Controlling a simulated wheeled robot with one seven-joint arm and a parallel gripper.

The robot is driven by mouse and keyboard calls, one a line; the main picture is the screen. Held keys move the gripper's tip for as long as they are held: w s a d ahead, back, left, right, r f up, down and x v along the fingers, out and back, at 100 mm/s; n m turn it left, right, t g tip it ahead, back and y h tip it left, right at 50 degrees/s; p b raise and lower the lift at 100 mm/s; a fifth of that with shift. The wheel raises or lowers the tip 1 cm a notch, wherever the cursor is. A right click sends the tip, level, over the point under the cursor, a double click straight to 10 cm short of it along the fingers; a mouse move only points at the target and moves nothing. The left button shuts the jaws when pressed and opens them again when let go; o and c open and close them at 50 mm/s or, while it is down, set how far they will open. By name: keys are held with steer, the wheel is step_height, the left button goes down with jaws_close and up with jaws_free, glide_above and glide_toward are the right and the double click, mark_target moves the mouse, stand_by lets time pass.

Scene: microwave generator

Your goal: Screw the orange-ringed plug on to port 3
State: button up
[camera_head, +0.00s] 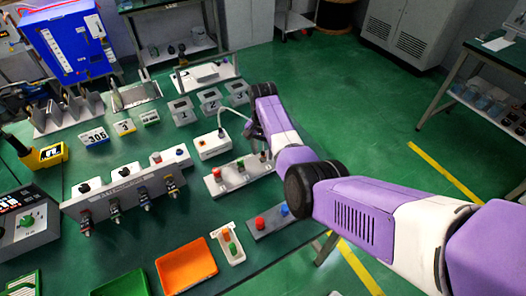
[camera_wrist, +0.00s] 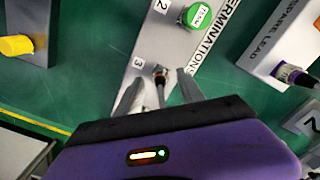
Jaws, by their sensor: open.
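The grey TERMINATION panel (camera_wrist: 150,42) crosses the middle of the wrist view; it also shows in the head view (camera_head: 226,178), partly behind my arm. A green cap (camera_wrist: 196,15) covers port 2. At port 3 (camera_wrist: 160,70) a silver connector end shows, with a dark stem running towards my gripper. My gripper (camera_wrist: 159,90) is open, with one finger on each side of this stem; I cannot tell whether the fingers touch it. No orange ring is clear there, so I cannot identify the orange-ringed plug. In the head view my arm hides the fingertips and port 3.
A block with coloured knobs (camera_head: 272,224) lies nearer. Numbered stands (camera_head: 181,111) stand behind.

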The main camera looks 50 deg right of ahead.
step_height(320, 180, up, 8)
steer(key=shift+f+b, duration=0.2)
steer(key=shift+b, duration=0.1)
stand_by(0.6)
steer(key=w+d+r+n+t+h, duration=0.1)
steer(key=w+d+r+t+h, duration=0.1)
steer(key=w+d+t, duration=0.15)
steer(key=w+d+r+n+t+h, duration=0.1)
steer(key=w+d+r+t, duration=0.15)
steer(key=w, duration=0.25)
steer(key=s+a+r+n+t+y+b, duration=0.15)
steer(key=s+a+n+t, duration=0.25)
steer(key=s+a, duration=0.7)
steer(key=s+a+r+n+t, duration=0.35)
steer(key=s+a, duration=0.45)
steer(key=s, duration=0.7)
steer(key=s+a+r+n+t+b, duration=0.15)
steer(key=s+a+n+t, duration=0.25)
steer(key=s+a, duration=0.7)
steer(key=s+a+f+g+y, duration=0.1)
steer(key=s+g, duration=0.1)
steer(key=s, duration=0.9)
steer(key=shift+s+f+g, duration=0.3)
steer(key=shift+f+g, duration=0.05)
